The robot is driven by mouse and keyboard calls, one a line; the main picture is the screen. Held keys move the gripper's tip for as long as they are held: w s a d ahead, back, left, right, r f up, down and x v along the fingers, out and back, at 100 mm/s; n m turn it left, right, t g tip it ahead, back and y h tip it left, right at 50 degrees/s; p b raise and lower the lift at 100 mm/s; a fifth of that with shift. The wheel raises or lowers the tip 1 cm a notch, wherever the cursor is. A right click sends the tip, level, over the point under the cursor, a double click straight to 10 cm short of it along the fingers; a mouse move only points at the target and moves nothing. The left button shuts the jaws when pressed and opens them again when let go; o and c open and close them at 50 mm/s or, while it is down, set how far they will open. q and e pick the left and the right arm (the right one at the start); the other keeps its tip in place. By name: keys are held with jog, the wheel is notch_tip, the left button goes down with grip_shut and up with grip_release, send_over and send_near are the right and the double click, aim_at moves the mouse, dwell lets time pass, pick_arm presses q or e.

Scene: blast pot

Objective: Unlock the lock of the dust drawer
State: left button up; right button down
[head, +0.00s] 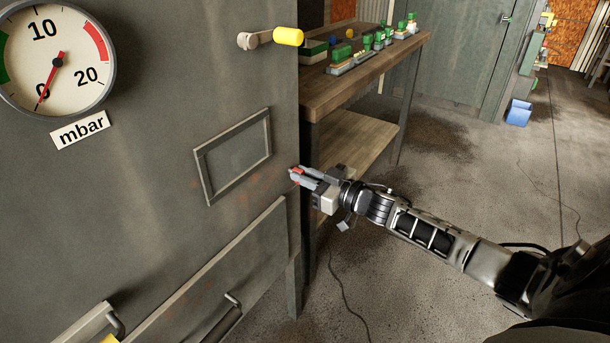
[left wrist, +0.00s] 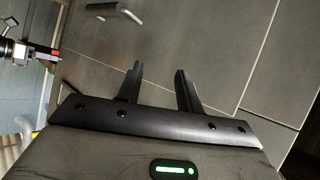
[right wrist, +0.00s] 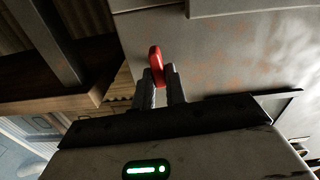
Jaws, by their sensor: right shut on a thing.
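My right gripper (head: 303,175) is at the front right edge of the grey cabinet, beside the framed panel. Its fingers are shut on a small red piece (right wrist: 155,60), probably the lock's handle. The red piece sticks out past the fingertips, close to the cabinet face. Whether it is turned, I cannot tell. A drawer-like front (head: 180,310) with a metal handle (head: 228,312) is lower on the cabinet.
The cabinet carries a pressure gauge (head: 55,58), an empty framed panel (head: 233,157) and a yellow-tipped lever (head: 288,37). A wooden shelf table (head: 355,85) with green-topped items stands right behind it. The floor to the right is mostly clear, with a thin cable (head: 345,290).

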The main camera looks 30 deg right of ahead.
pick_arm(q)
jog(key=f+b, duration=0.1)
jog(key=b, duration=0.1)
jog(key=shift+s+d+f+b, duration=0.1)
jog(key=shift+s+f+b, duration=0.1)
jog(key=shift+b, duration=0.2)
pick_arm(e)
jog(key=n, duration=1.6)
jog(key=shift+a+f+n, duration=0.1)
jog(key=shift+f+n, duration=0.15)
jog(key=shift+n, duration=0.15)
pick_arm(q)
jog(key=shift+w+f, duration=0.2)
jog(key=shift+w, duration=0.05)
pick_arm(e)
jog(key=c, duration=1.4)
grip_release()
jog(key=shift+s, duration=0.1)
jog(key=shift+c, duration=0.2)
pick_arm(q)
jog(key=shift+r, duration=0.1)
pick_arm(e)
jog(key=shift+r, duration=0.1)
